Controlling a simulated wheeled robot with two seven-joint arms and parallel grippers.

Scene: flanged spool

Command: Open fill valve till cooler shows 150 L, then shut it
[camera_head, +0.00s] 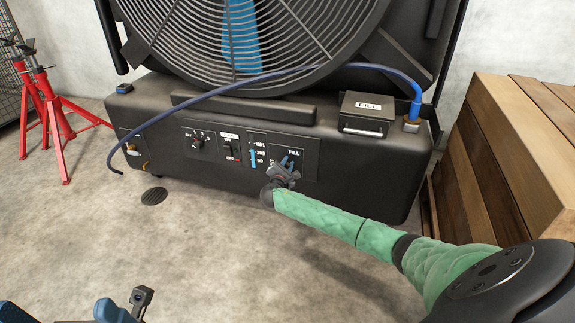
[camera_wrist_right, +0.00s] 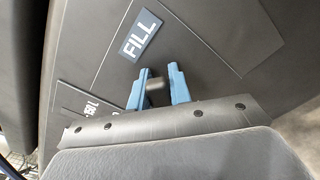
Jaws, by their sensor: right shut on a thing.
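The black cooler (camera_head: 350,180) stands on the floor with a large fan grille above its base. Its front has a panel labelled FILL (camera_head: 310,160), also seen in the right wrist view (camera_wrist_right: 141,35). My right gripper (camera_head: 290,162) is at this panel, its blue fingers (camera_wrist_right: 157,88) shut on the small grey fill valve handle (camera_wrist_right: 154,84). The handle's exact angle is hard to tell. Left of it is the level gauge (camera_head: 253,156), with a blue column and marks including 100; the column appears near the middle mark. My left gripper (camera_head: 122,305) shows only partly at the bottom left edge.
A blue hose (camera_head: 200,97) runs across the cooler to a fitting at its right. A knob (camera_head: 197,142) and a switch (camera_head: 230,146) sit left of the gauge. Wooden crates (camera_head: 480,170) stand right, red stands (camera_head: 55,110) left. The floor in front is clear.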

